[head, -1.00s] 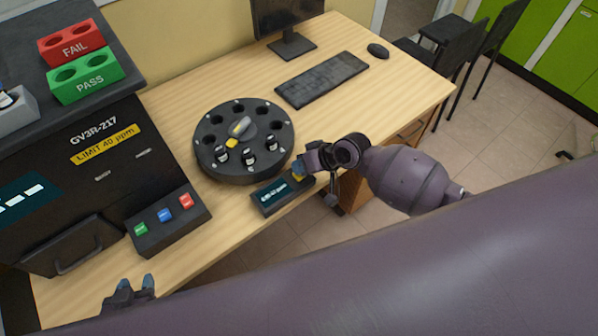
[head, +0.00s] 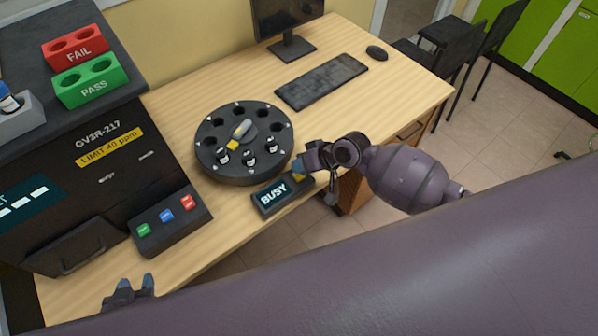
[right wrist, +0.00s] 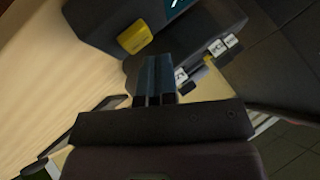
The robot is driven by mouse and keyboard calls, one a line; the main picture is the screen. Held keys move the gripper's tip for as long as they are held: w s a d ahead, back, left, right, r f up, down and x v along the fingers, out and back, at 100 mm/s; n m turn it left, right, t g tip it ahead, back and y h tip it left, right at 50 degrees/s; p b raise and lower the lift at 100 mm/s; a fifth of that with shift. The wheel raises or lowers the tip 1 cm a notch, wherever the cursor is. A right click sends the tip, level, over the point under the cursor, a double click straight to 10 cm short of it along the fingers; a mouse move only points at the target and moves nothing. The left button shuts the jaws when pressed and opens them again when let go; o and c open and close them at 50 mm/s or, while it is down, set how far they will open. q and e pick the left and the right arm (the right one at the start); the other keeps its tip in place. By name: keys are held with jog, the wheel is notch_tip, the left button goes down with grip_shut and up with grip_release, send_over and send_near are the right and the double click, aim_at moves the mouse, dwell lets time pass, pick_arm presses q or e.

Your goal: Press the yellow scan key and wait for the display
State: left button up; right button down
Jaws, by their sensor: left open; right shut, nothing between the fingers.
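In the right wrist view the yellow key (right wrist: 135,36) lies just past the tips of my right gripper (right wrist: 154,60), whose fingers are together and empty. I cannot tell whether they touch the key. My left gripper (head: 133,286) is open and empty at the lower left, partly hidden behind my arm.
A round dark carousel (head: 215,166) with several vials stands right behind the scan unit. At left is the GV3R-217 analyser (head: 75,185) with a three-button box (head: 172,238). Red FAIL (head: 75,46) and green PASS (head: 90,82) racks stand on top. A keyboard (head: 321,81) lies behind.

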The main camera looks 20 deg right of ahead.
pick_arm(q)
jog(key=shift+w+r, duration=0.25)
jog(key=shift+r, duration=0.1)
pick_arm(e)
jog(key=shift+r, duration=0.2)
notch_tip(320, 180, up, 2)
jog(key=shift+r+p, duration=0.2)
jog(key=shift+p, duration=1)
notch_tip(320, 180, up, 3)
jog(key=p, duration=0.2)
jog(key=shift+f+p, duration=0.2)
jog(key=shift+p, duration=0.15)
pick_arm(q)
jog(key=r, duration=0.4)
jog(key=shift+s+r, duration=0.3)
jog(key=shift+w+r, duration=0.1)
jog(key=shift+w, duration=0.2)
